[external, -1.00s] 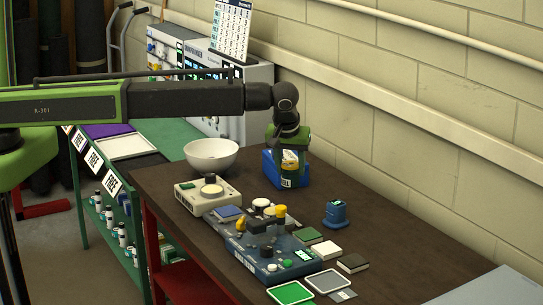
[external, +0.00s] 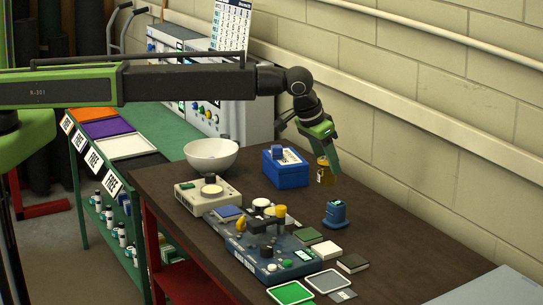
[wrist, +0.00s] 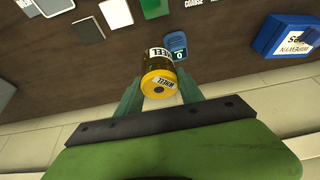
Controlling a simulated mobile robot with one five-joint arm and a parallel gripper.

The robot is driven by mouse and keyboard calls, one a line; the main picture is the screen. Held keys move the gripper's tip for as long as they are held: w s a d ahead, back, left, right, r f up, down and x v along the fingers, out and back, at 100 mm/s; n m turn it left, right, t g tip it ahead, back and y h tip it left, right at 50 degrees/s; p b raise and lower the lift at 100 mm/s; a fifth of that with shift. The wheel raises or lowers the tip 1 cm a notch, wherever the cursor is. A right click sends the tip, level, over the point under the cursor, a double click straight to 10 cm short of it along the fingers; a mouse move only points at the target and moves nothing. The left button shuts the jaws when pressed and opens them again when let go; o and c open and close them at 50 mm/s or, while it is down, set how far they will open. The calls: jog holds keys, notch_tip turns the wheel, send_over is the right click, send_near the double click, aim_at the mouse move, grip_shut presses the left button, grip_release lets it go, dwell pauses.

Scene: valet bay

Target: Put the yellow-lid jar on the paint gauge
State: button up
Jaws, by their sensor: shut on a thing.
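The yellow-lid jar (external: 323,174), dark with a pale label, is held between my gripper's fingers (external: 328,168) above the table, right of the blue box. In the wrist view the jar (wrist: 160,78) sits between both green fingertips (wrist: 159,88), lid toward the camera. A small blue device with a display (external: 336,214), seemingly the paint gauge, stands on the table below and slightly right of the jar. In the wrist view this device (wrist: 176,46) is just beyond the jar and partly hidden by it.
The blue box (external: 287,172) stands left of the jar, near a white bowl (external: 211,155). A cream device (external: 208,195) and a blue console with knobs (external: 270,250) lie in front, with several flat pads nearby. The block wall runs close behind the table.

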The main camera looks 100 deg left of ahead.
jog(key=a+f+b, duration=0.2)
jog(key=a+f, duration=0.1)
jog(key=w+a+f+b, duration=0.1)
jog(key=a+f+b, duration=0.1)
jog(key=f+b, duration=0.1)
jog(key=a+f+b, duration=0.3)
jog(key=f, duration=0.1)
jog(key=shift+w+a, duration=0.3)
jog(key=shift+a, duration=0.05)
jog(key=shift+r, duration=0.3)
jog(key=shift+f, duration=0.15)
jog(key=o, duration=1.3)
jog(key=shift+o, duration=0.2)
